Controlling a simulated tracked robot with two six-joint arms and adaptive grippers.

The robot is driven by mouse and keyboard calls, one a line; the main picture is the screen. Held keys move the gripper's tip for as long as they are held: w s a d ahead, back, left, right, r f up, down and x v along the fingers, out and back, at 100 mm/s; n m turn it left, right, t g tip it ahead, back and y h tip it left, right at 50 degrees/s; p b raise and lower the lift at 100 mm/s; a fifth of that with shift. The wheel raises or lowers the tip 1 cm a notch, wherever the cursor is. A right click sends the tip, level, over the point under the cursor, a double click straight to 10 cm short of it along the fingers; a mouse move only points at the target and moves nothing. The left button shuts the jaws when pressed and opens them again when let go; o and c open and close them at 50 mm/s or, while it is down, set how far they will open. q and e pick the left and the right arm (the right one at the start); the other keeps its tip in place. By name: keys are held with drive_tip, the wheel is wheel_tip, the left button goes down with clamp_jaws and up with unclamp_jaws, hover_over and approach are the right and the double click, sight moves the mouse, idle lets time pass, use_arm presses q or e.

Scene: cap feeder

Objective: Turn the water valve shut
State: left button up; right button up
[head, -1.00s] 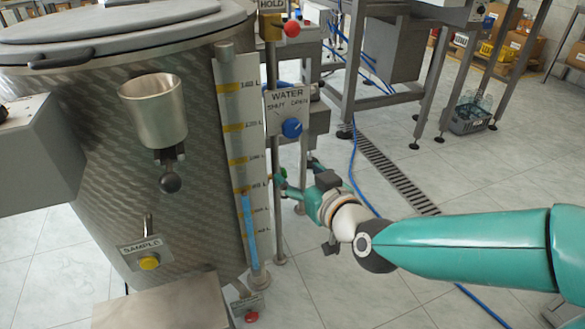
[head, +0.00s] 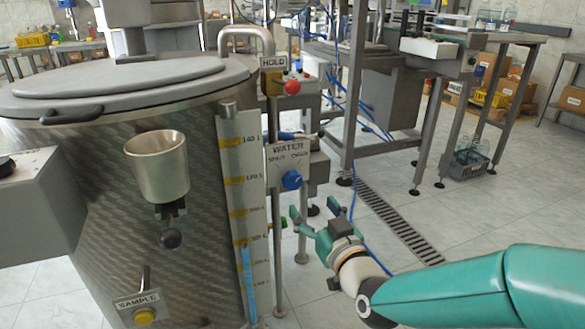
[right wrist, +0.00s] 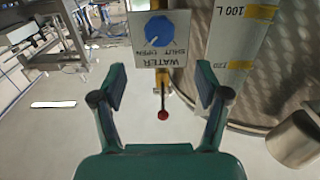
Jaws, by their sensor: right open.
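The blue water valve knob (head: 292,180) is on a small white panel (head: 289,153) marked WATER, SHUT and OPEN, beside the steel tank. In the right wrist view the panel is upside down and the knob (right wrist: 159,30) has a white mark that points toward OPEN. My right gripper (head: 314,208) is open and empty, below and slightly right of the knob in the head view. In the right wrist view its two fingers (right wrist: 161,82) are spread, with the knob beyond them, above the gap and not touched. My left gripper is not in view.
The steel tank (head: 95,215) with a level gauge (head: 230,185) stands left of the panel. A metal cup (head: 158,165) hangs on the tank. Floor to the right is open around a drain (head: 395,225).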

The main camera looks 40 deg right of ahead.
sight(293, 182)
drive_tip(key=b+x, duration=0.1)
drive_tip(key=x, duration=1)
drive_tip(key=shift+d, duration=0.1)
drive_tip(key=c, duration=1.2)
drive_tip(key=shift+o, duration=0.2)
drive_tip(key=shift+f, duration=0.1)
